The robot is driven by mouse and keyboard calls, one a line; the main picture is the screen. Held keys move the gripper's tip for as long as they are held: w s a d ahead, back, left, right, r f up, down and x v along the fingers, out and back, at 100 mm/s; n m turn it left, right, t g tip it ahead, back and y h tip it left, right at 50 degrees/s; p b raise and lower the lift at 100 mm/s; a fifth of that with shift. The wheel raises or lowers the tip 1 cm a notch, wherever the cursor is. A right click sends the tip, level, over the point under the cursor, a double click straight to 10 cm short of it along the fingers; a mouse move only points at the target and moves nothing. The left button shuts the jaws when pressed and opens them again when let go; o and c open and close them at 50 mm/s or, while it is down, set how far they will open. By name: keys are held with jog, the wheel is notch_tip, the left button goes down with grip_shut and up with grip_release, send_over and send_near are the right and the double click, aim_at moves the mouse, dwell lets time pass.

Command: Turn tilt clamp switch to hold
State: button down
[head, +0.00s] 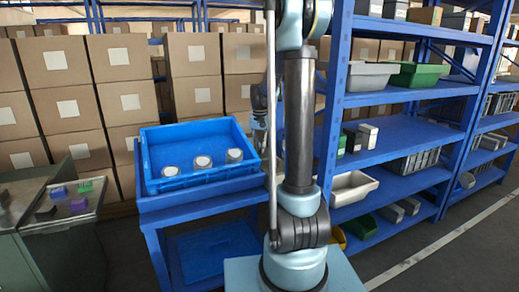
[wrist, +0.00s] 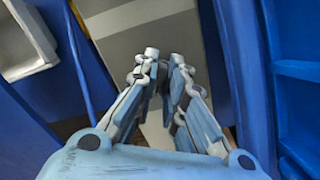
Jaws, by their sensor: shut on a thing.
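I cannot make out a tilt clamp switch in either view. My gripper (wrist: 165,62) shows in the wrist view with its two fingers drawn close together. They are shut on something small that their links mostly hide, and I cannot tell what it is. In the head view my gripper is beside the right edge of a blue tote (head: 165,187), partly hidden by my arm.
The tote sits on a blue stand and holds several grey round pieces (head: 203,162). Stacked cartons (head: 60,105) stand behind. Blue shelving (head: 400,135) with bins fills the right. Floor shows at lower right.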

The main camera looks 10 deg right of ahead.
jog(key=shift+w, duration=0.1)
dwell(0.3)
jog(key=c, duration=1.7)
grip_release()
jog(key=shift+o, duration=0.2)
notch_tip(320, 180, up, 12)
